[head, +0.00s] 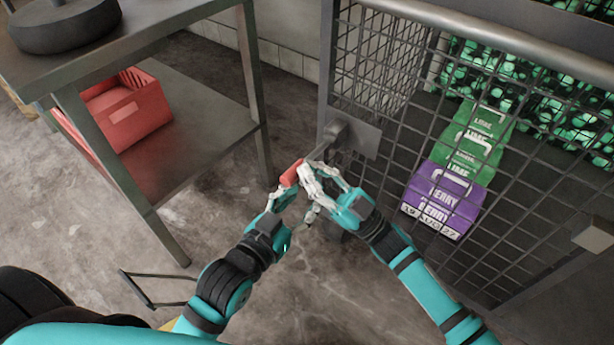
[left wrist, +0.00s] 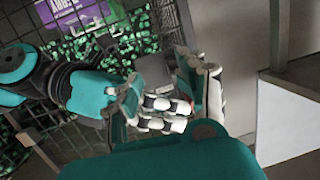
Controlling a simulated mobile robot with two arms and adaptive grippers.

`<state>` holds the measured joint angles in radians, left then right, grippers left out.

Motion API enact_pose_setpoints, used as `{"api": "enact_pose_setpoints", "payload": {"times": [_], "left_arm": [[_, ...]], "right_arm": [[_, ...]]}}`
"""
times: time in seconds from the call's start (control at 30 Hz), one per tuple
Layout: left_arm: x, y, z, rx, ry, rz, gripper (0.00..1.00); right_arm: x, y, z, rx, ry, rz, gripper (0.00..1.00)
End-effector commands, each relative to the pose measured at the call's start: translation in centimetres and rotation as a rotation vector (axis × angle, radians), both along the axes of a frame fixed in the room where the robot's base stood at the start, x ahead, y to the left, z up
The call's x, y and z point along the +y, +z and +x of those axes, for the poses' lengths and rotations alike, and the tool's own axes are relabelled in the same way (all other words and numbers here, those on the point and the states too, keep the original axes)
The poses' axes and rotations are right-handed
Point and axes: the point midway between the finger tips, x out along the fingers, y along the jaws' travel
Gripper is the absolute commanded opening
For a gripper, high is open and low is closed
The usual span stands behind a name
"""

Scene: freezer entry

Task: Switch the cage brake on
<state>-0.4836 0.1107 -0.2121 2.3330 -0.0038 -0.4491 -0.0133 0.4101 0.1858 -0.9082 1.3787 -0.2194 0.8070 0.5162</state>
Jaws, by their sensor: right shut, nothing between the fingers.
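The brake lever is a grey bar with a red grip (head: 291,173) at its end. It comes out of a dark pivot (head: 343,133) on a plate at the cage's (head: 326,60) near corner, slanting down to the left. My right gripper (head: 318,184) is shut and empty, right beside the red grip and overlapping the lever in the head view. My left gripper (head: 283,197) is just below the red grip, close to the right one; whether its fingers are open is unclear.
The wire cage holds green and purple bags (head: 447,192) and other green packs. A metal table (head: 215,115) stands at left with a red crate (head: 125,108) on its lower shelf. Grey floor (head: 215,215) is open between table and cage.

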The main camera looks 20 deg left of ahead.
Motion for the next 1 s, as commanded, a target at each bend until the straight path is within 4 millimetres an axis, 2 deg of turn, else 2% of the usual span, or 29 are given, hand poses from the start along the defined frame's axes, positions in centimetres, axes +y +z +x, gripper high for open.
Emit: {"api": "enact_pose_setpoints", "payload": {"times": [0.03,0.5,0.7,1.0], "left_arm": [[0.1,8.3,-0.1,-0.204,0.002,-0.068,0.4],[0.3,8.1,-0.1,-0.198,0.005,-0.069,0.4],[0.3,7.8,-0.1,-0.192,0.005,-0.062,0.4],[0.3,7.6,-0.2,-0.188,0.004,-0.058,0.4]], "right_arm": [[-0.2,-3.5,-0.9,0.034,0.003,-0.057,0.0],[-7.9,-7.4,-2.8,0.025,0.01,-0.041,0.0],[-9.3,-7.7,-3.1,0.018,0.014,-0.031,0.0],[-9.4,-7.6,-3.1,0.016,0.015,-0.024,0.0]]}}
